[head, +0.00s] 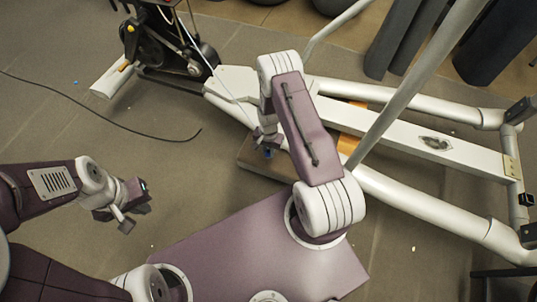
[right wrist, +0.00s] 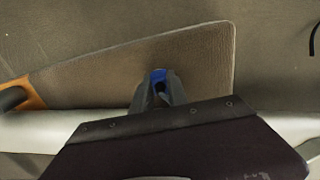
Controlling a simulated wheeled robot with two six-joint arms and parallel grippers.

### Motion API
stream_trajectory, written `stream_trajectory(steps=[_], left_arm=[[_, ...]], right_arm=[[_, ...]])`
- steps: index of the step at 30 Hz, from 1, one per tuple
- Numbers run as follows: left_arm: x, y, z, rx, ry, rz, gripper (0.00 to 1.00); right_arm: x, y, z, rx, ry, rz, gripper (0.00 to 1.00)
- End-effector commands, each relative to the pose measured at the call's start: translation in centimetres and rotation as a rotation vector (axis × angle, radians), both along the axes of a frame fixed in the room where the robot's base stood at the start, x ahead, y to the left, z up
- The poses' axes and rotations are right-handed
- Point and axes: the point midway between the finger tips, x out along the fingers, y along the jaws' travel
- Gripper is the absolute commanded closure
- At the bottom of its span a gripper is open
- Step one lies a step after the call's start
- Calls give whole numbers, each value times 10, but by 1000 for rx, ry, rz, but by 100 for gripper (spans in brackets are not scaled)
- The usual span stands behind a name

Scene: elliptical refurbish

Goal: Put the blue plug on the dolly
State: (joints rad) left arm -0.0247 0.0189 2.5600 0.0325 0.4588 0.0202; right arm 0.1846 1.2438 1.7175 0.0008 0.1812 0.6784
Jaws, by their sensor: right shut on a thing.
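The blue plug (head: 268,153) is a small blue piece at the tips of my right gripper (head: 266,142). In the right wrist view my right gripper (right wrist: 160,88) is shut on the blue plug (right wrist: 158,75), with the dolly behind it. The dolly (head: 250,160) is a low brown carpeted board with orange wood ends, partly under the white machine frame. It also shows in the right wrist view (right wrist: 110,65). The plug appears over the dolly; I cannot tell whether it touches. My left gripper (head: 130,205) is open and empty over the floor at the left.
The white elliptical frame (head: 400,140) crosses the dolly, with a slanted grey bar (head: 400,90) close to my right arm. A black cable (head: 100,108) lies on the floor at left. Dark rolls (head: 490,45) stand at the back right. The left floor is mostly clear.

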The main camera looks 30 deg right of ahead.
Motion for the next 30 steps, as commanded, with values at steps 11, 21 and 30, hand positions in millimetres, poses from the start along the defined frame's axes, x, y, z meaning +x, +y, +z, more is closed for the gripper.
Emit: stream_trajectory(steps=[11, 21, 30], left_arm=[[0, 0, -6, 0, 0, 0, 100], [0, 0, -5, 0, 0, 0, 100], [0, 0, 29, 0, 0, 0, 100]], right_arm=[[0, 0, -9, 0, 0, 0, 100], [0, 0, -8, 0, 0, 0, 59], [1, 0, 50, 0, -3, 0, 59]])
